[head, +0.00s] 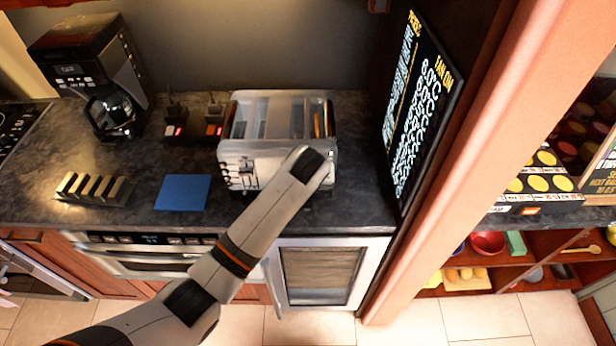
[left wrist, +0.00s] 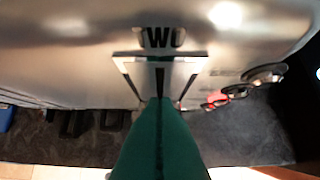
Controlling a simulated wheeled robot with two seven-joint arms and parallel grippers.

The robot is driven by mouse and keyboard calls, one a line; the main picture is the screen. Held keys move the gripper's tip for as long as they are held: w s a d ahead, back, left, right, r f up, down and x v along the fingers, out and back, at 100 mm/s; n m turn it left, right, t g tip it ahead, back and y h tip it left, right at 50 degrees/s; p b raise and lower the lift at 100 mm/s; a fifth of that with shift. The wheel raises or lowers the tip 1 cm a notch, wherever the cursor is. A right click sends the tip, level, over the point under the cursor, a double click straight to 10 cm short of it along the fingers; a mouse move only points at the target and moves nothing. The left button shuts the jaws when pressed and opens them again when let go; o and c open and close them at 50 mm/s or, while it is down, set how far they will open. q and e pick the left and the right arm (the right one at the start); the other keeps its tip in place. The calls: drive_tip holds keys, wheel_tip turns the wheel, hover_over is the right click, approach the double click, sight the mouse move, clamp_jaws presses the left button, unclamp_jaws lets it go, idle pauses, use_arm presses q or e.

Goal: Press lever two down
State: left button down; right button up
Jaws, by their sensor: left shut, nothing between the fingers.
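The silver toaster (head: 236,150) stands on the dark counter, with bread slots in its top. A lever (head: 247,170) shows on the left part of its front; my arm covers the front's right part. In the left wrist view, the word TWO is printed on the metal front above lever two (left wrist: 127,63), a pale bracket shape with dark slots. My left gripper (left wrist: 160,101) is shut and empty, its green fingers together. Their tips overlap the lower middle of lever two in that view; I cannot tell whether they touch. The fingers are hidden in the head view. My right gripper is out of view.
Round knobs (left wrist: 262,75) stick out right of the lever, one glowing red. A blue mat (head: 183,192), a slotted dark holder (head: 92,189) and a coffee maker (head: 95,70) sit left of the toaster. A display panel (head: 425,110) stands close on its right.

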use_arm(q)
drive_tip(key=s, duration=0.2)
drive_tip(key=s+f+p, duration=0.1)
drive_tip(key=s, duration=0.1)
drive_tip(key=shift+f+p, duration=0.15)
drive_tip(key=shift+p, duration=0.15)
idle(0.4)
